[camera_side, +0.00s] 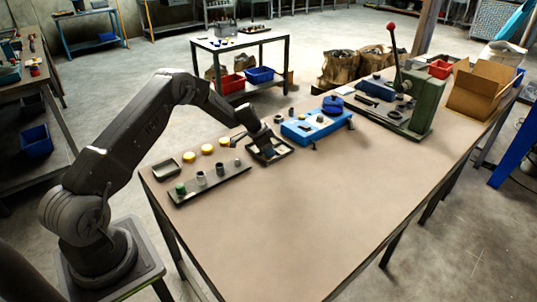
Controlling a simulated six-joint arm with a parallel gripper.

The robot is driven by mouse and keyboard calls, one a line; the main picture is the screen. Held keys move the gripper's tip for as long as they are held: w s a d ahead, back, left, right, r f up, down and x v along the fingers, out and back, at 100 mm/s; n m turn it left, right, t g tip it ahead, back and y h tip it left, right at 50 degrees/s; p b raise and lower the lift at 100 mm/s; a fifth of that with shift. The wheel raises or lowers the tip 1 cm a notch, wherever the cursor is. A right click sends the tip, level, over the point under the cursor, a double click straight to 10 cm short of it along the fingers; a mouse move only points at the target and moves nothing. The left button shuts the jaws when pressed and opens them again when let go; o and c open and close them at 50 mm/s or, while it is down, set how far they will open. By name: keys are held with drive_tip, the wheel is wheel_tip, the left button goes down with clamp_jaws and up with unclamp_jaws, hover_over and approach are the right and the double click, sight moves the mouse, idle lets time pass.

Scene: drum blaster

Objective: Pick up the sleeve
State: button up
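My gripper (254,143) is low over a small dark-rimmed tray (290,151) near the table's back edge. The gripper and its wrist hide part of the tray and what lies in it. The fingers are too small and dark to show whether they are open or hold anything. A dark strip (212,185) to the left carries several small upright cylinders, among them a green one (181,188), a grey hollow-looking one (201,178) and a darker one (220,169). I cannot tell for sure which piece is the sleeve.
Several yellow round parts (207,149) and another shallow tray (167,169) lie behind the strip. A blue fixture (318,127) stands right of my gripper. A green lever press (428,105) and a cardboard box (480,90) are further right. The table's front (300,220) is clear.

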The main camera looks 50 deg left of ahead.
drive_tip(key=shift+c, duration=0.5)
drive_tip(key=c, duration=0.5)
drive_tip(key=shift+r, duration=0.15)
